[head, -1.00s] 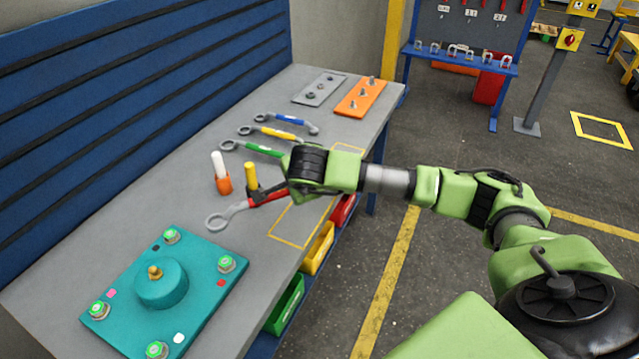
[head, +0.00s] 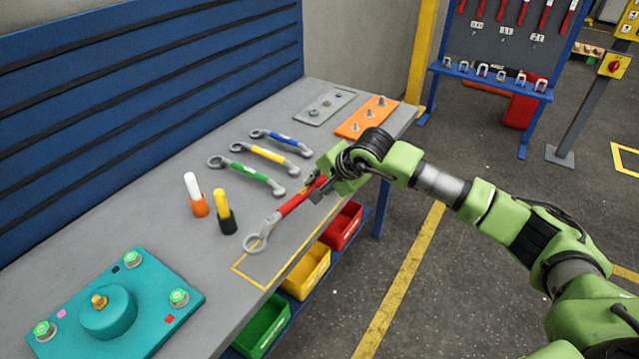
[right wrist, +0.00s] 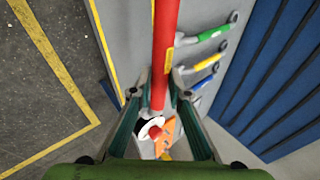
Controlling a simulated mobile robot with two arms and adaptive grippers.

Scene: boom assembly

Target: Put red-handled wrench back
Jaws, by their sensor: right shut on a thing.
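The red-handled wrench (head: 292,203) has a grey ring end that points to the lower left over the bench. My right gripper (head: 318,187) is shut on the far end of its red handle. In the right wrist view the red handle (right wrist: 165,50) runs between the two fingers (right wrist: 160,88). The ring end is near a yellow outlined rectangle (head: 236,267) at the bench's front edge. I cannot tell whether the wrench touches the bench. My left gripper is not in view.
Green (head: 250,173), yellow (head: 270,154) and blue (head: 282,137) handled wrenches lie behind on the bench. A teal plate (head: 150,278) is at lower left. Bins (head: 308,272) hang below the front edge.

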